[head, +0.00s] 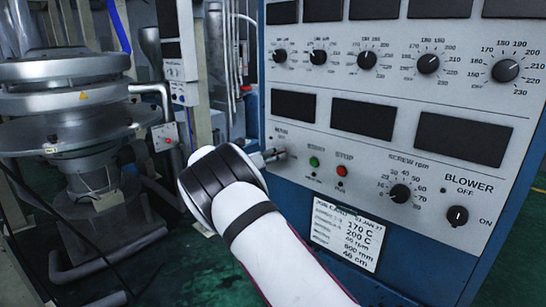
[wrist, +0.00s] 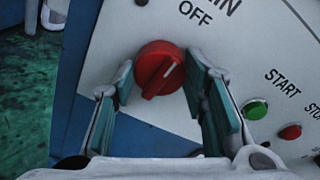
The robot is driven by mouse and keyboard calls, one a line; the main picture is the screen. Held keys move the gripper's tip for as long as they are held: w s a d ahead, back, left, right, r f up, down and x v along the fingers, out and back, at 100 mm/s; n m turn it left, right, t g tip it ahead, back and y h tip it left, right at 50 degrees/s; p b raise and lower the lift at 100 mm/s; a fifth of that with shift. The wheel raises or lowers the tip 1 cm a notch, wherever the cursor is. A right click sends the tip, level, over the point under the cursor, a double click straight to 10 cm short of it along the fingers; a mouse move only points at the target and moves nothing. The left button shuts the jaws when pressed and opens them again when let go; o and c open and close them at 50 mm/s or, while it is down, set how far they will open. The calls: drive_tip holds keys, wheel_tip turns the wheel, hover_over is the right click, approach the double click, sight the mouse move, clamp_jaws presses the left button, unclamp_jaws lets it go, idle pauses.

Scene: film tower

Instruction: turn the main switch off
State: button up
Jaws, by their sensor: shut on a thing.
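The main switch is a round red knob (wrist: 158,70) on the pale panel, and its white mark points up and right, roughly toward the word OFF. My gripper (wrist: 162,84) has one finger on each side of the knob and is shut on it. In the head view my gripper (head: 272,157) is at the lower left of the control panel, and the switch is hidden behind it there.
A green start button (head: 314,162) and a red stop button (head: 341,170) sit just right of my gripper. A blower switch (head: 457,216) is further right. Metal machinery (head: 75,125) stands at the left, beside green floor.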

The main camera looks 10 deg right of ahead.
drive_tip(key=shift+f+n, duration=0.1)
drive_tip(key=shift+n, duration=0.3)
drive_tip(key=o, duration=1.2)
drive_tip(key=shift+c, duration=0.2)
drive_tip(key=shift+a, duration=0.1)
drive_tip(key=v, duration=1.2)
